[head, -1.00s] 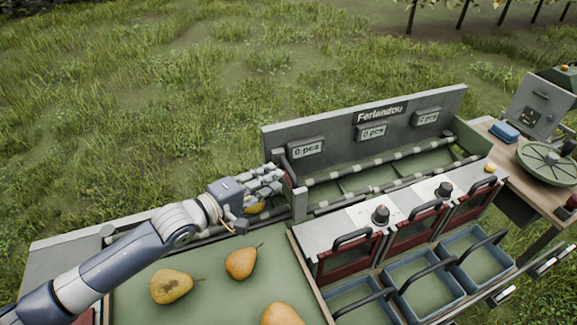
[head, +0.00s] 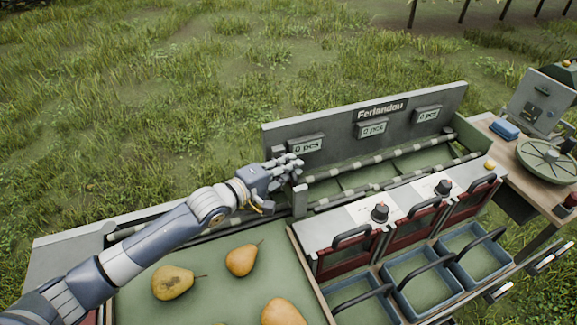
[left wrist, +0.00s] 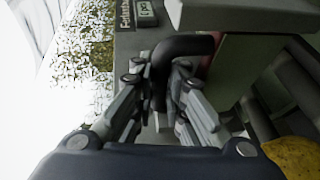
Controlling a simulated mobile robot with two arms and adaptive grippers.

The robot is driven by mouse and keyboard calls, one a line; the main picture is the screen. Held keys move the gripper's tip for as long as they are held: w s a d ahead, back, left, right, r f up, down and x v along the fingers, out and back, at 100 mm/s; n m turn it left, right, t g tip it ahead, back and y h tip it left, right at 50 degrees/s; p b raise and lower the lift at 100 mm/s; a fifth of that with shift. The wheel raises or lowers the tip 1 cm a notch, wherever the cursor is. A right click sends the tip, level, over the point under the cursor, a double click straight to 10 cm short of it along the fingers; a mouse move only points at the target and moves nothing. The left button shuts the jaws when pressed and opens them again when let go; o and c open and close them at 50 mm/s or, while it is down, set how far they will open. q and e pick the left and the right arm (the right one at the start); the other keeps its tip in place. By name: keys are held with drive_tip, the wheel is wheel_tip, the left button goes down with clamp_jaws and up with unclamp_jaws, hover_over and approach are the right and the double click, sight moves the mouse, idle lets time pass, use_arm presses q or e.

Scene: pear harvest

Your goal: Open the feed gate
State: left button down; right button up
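The feed gate stands at the near left end of the grey sorter, by a post (head: 299,202). My left gripper (head: 294,166) has come in from the left at the gate. In the left wrist view its two fingers (left wrist: 160,88) lie close on both sides of the handle, with little gap, and look shut on it. The hand hides most of the gate in the head view. My right gripper is not in view.
Pears lie on the green table, one at left (head: 173,283) and one nearer the gate (head: 242,260). A yellow pear (left wrist: 291,157) is close by the gripper at lower right. Blue bins (head: 418,283) stand right, below red-framed gates (head: 412,228). Grass lies behind.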

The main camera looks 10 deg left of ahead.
use_arm(q)
drive_tip(key=shift+r+p, duration=3.5)
drive_tip(key=shift+r, duration=0.35)
drive_tip(key=c, duration=1.9)
unclamp_jaws()
drive_tip(key=shift+f, duration=0.1)
drive_tip(key=shift+f, duration=0.1)
drive_tip(key=v, duration=1.2)
drive_tip(key=shift+f, duration=0.1)
